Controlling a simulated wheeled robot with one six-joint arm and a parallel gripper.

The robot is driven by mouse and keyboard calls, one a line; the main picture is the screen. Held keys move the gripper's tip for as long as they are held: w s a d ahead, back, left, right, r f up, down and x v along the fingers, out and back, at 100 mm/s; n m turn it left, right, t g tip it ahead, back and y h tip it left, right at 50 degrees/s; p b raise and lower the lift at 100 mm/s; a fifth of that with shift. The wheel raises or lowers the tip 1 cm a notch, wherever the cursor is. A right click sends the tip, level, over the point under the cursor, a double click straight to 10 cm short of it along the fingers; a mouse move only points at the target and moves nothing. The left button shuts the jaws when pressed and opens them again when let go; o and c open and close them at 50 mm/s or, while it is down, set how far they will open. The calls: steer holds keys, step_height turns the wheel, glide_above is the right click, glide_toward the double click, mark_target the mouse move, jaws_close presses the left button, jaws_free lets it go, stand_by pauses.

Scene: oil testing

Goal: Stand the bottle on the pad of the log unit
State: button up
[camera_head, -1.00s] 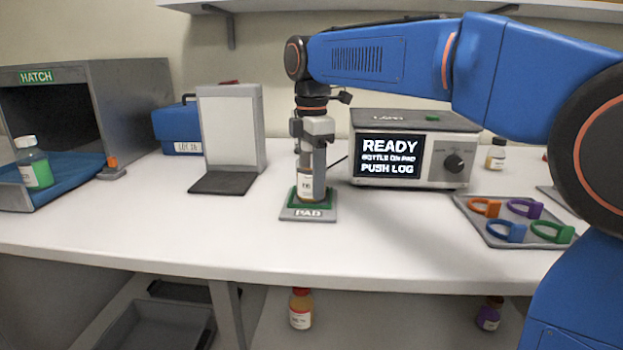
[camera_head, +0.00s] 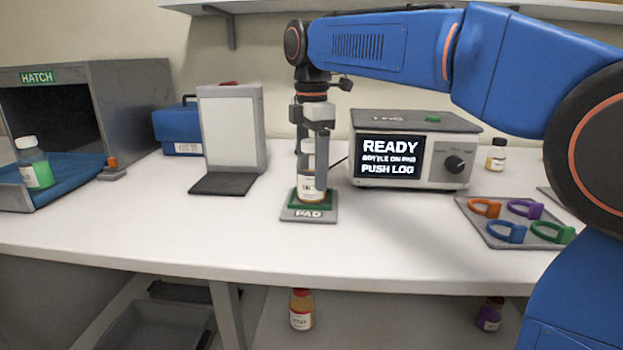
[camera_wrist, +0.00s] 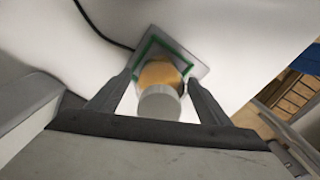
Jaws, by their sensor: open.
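The bottle (camera_head: 308,185) has a white cap, a white label and amber contents. It stands upright on the green-bordered pad (camera_head: 308,214) in front of the log unit (camera_head: 413,150). The log unit's screen reads READY, BOTTLE ON PAD, PUSH LOG. My gripper (camera_head: 312,140) is above the bottle, pointing down, open, with its fingers around the cap's level. In the wrist view, the bottle's cap (camera_wrist: 159,103) sits between the two spread fingers, with a gap on each side, and the pad (camera_wrist: 190,58) shows beneath it.
A white panel stand (camera_head: 232,130) is left of the pad. The hatch (camera_head: 85,110) at far left holds a bottle with green contents (camera_head: 35,165). A tray of coloured rings (camera_head: 490,232) lies right. A small amber bottle (camera_head: 496,156) stands behind. The front table strip is clear.

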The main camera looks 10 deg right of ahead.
mark_target(311, 141)
step_height(311, 141, up, 9)
steer(key=shift+r, duration=0.15)
stand_by(0.4)
